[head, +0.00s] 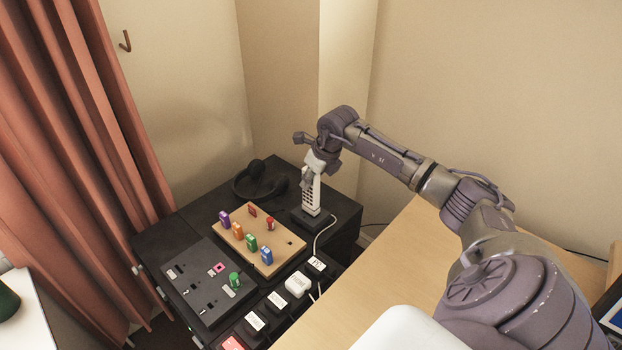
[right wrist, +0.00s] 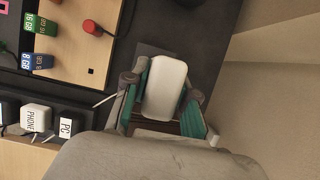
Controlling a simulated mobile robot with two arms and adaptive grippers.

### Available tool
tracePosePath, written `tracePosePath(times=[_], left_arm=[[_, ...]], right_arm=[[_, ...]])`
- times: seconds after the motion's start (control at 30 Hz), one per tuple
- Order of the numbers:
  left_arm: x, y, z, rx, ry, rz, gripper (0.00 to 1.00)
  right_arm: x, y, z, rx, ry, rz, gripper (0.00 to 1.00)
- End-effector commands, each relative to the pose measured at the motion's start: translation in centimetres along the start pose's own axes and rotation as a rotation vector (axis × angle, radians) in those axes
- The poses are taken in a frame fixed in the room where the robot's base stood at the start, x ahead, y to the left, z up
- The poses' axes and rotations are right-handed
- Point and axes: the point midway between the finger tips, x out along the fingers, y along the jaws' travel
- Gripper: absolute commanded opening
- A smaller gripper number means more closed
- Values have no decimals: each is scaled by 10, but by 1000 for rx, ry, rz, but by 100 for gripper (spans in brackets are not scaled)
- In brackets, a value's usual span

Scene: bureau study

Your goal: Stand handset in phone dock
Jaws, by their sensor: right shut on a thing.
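The white handset (head: 312,190) stands about upright, its dark keypad showing in the head view. My right gripper (head: 319,160) is shut on its upper part from above. In the right wrist view the handset's white top end (right wrist: 166,86) sits between the teal finger pads of my right gripper (right wrist: 168,110). The dark phone dock (head: 325,221) is under the handset's lower end, with a white cable running from it. The lower end meets the dock in the head view; I cannot tell whether it is fully seated. My left gripper is not in view.
Black headphones (head: 259,180) lie left of the dock. A wooden board (head: 283,256) with coloured USB sticks and a dark board (head: 208,306) with shaped slots are nearer. Labelled plugs (head: 296,285) line the front strip. A wooden desk (head: 385,275) is at right; the wall is behind.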

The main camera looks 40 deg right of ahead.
Motion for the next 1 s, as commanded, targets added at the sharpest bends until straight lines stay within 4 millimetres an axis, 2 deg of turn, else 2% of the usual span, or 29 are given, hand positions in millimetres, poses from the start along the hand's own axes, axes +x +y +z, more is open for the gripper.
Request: tracePosePath(times=[1.0], left_arm=[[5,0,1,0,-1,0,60]], right_arm=[[6,0,-2,0,-1,0,0]])
